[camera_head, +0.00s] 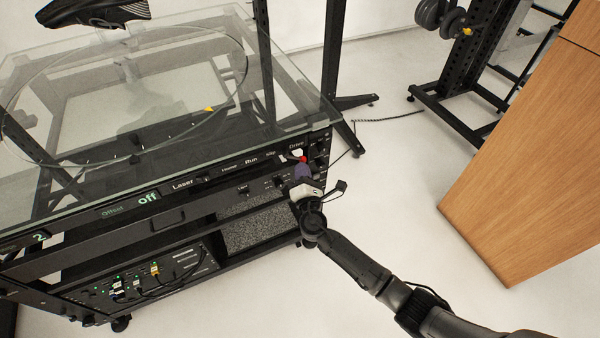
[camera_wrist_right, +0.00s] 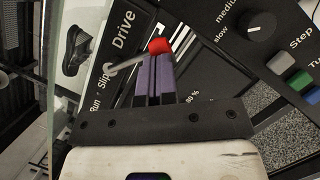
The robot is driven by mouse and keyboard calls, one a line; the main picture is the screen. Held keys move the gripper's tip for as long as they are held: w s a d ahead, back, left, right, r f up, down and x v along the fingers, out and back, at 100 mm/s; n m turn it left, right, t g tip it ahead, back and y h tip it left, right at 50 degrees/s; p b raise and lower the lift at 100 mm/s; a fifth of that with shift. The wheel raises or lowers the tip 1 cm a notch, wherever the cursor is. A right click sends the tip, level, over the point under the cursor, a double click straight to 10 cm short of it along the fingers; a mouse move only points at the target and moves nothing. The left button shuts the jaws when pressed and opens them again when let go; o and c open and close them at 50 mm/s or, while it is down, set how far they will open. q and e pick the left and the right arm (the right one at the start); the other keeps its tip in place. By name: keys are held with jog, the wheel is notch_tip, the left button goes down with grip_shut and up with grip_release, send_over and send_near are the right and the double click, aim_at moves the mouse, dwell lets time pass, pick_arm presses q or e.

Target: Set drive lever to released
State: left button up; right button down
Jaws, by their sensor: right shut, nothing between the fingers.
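The drive lever (camera_wrist_right: 125,64) is a metal rod with a red knob (camera_wrist_right: 158,46) on the black panel, beside the "Drive" lettering. In the right wrist view the rod runs from lower left up to the knob, by the words "Run" and "Slip". My right gripper (camera_wrist_right: 155,62) has purple fingers that are shut and empty. Its tips are right at the red knob; I cannot tell whether they touch it. In the head view the red knob (camera_head: 303,159) shows just beyond my right gripper (camera_head: 302,168), at the right end of the front panel. My left gripper is not in view.
A glass-topped turntable (camera_head: 180,110) with a black shoe (camera_head: 95,12) above it fills the left. The panel has a speed knob (camera_wrist_right: 261,25) and Step buttons (camera_wrist_right: 286,62). A wooden block (camera_head: 530,150) stands at right. Open floor lies between.

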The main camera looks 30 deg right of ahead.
jog(key=shift+d+r+n, duration=0.1)
jog(key=shift+n, duration=0.2)
dwell(0.4)
jog(key=w+a+f+v, duration=0.1)
jog(key=a+v, duration=0.1)
jog(key=v, duration=1.1)
jog(key=shift+a, duration=0.2)
jog(key=shift+w+f, duration=0.1)
jog(key=shift+w, duration=0.1)
